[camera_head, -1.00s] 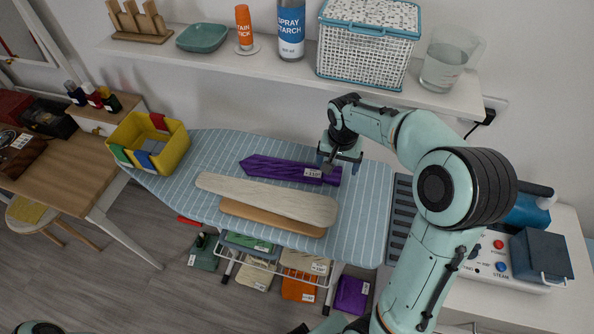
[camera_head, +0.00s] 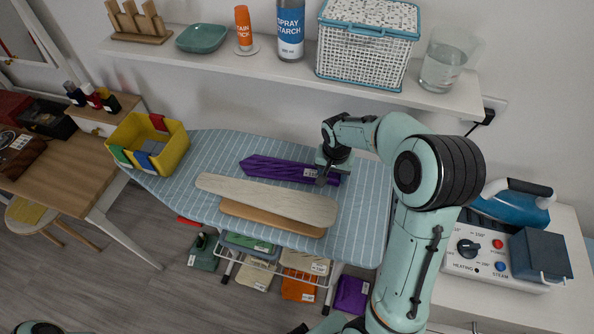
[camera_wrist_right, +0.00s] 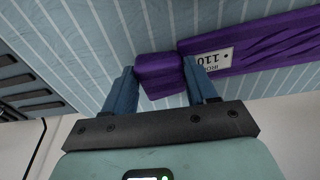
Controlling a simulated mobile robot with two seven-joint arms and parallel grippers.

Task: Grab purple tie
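The purple tie (camera_head: 275,168) lies flat on the striped blue ironing board (camera_head: 205,150), with a white label near its right end. My right gripper (camera_head: 325,179) is low over the tie's right end, just right of the label. In the right wrist view, the fingers (camera_wrist_right: 161,92) stand apart, and a short purple end section of the tie (camera_wrist_right: 160,72) lies between them. The label and the rest of the tie extend to the right there. Whether the fingers press on the tie is unclear. My left gripper is not in view.
A pale sleeve board (camera_head: 265,200) lies in front of the tie. A yellow bin (camera_head: 172,150) stands on the board's left end. Above is a wall shelf (camera_head: 215,62) with bottles and a white basket (camera_head: 365,60). A steam iron (camera_head: 515,205) sits at right.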

